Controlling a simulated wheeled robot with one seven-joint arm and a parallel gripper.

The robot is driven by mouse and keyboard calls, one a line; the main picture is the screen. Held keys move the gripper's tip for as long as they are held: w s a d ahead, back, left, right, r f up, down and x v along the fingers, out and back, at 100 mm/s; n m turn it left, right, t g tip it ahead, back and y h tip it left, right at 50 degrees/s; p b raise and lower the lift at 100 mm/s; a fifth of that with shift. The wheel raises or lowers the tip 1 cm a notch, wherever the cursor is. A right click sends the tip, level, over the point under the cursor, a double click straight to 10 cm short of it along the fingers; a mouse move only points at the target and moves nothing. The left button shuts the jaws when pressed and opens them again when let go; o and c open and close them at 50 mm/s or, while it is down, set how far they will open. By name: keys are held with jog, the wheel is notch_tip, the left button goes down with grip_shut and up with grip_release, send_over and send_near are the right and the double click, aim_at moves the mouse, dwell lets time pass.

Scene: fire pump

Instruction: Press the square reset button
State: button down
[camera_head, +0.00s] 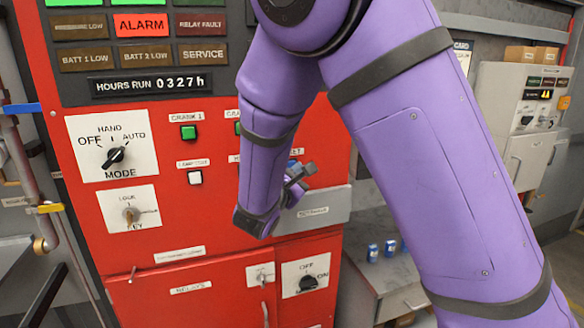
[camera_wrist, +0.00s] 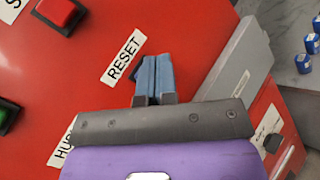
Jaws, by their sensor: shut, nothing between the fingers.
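The square reset button (camera_wrist: 135,72) is mostly hidden behind my fingers in the wrist view; only a dark edge of it shows just below the RESET label (camera_wrist: 124,60). In the head view a small blue patch (camera_head: 293,163) beside my fingers seems to be part of it. My gripper (camera_wrist: 156,62) is shut and empty, with its two blue-grey fingers side by side over the button's place. It also shows in the head view (camera_head: 311,168), at the right part of the red panel (camera_head: 222,215). I cannot tell whether the fingertips touch the button.
A red button (camera_wrist: 60,12) and a green button (camera_wrist: 5,115) are nearby. A white lamp-test button (camera_head: 195,178) lies to the left, above the lower doors. A grey box (camera_head: 318,212) juts out below my gripper. Blue cylinders (camera_head: 373,252) stand lower right.

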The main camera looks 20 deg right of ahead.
jog(key=shift+w, duration=0.15)
jog(key=shift+w, duration=0.25)
jog(key=shift+w, duration=0.5)
dwell(1.1)
jog(key=shift+s, duration=0.9)
jog(key=shift+s, duration=2.55)
